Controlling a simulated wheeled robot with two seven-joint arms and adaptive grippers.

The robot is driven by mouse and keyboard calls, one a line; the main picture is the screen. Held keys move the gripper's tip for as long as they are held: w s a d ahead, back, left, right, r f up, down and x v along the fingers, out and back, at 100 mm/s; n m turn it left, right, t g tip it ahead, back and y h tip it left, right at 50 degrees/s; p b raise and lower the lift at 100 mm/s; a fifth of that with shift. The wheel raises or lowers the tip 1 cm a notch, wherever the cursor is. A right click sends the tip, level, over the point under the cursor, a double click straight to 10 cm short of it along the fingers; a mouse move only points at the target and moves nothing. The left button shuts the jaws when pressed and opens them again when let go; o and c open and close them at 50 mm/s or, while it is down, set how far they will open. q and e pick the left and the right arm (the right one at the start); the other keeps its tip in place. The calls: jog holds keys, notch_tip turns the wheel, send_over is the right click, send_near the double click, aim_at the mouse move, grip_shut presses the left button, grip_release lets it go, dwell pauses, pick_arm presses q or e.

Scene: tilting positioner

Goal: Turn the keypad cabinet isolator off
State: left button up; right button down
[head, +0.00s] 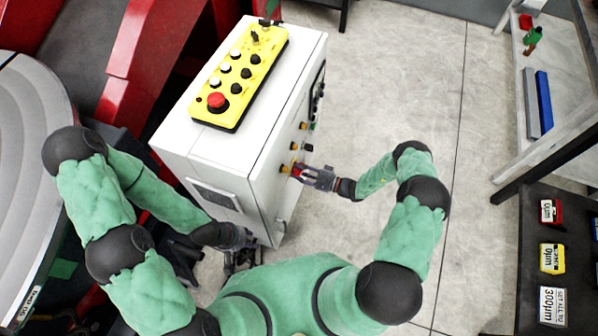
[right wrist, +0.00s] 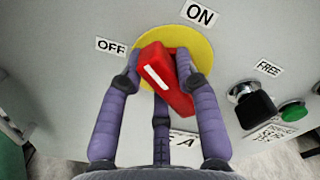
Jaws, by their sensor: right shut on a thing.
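The white keypad cabinet (head: 226,150) stands in the middle of the head view, with a yellow keypad (head: 240,78) on top. In the right wrist view the red isolator handle (right wrist: 167,80) sits on a yellow disc (right wrist: 204,50). An ON label (right wrist: 200,14) is above it and an OFF label (right wrist: 111,46) is to its left. The handle is tilted, its upper end leaning left; its white stripe faces me. My right gripper (right wrist: 160,70) is shut on the handle, its fingers on both sides. My left gripper (head: 242,258) hangs low near the cabinet's front corner; its fingers are unclear.
A black selector knob (right wrist: 254,104) marked FREE and a green button (right wrist: 293,113) are right of the isolator. Red machinery (head: 165,50) stands left of the cabinet. The floor (head: 410,80) to its right is clear up to a shelf and dark rack.

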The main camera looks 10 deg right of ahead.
jog(key=n, duration=0.3)
jog(key=shift+f+n, duration=0.25)
jog(key=shift+n, duration=0.05)
jog(key=shift+f+n+b, duration=0.2)
jog(key=shift+n+b, duration=0.3)
jog(key=shift+n, duration=1.3)
jog(key=c, duration=0.9)
grip_release()
jog(key=shift+d, duration=0.1)
jog(key=v, duration=1.2)
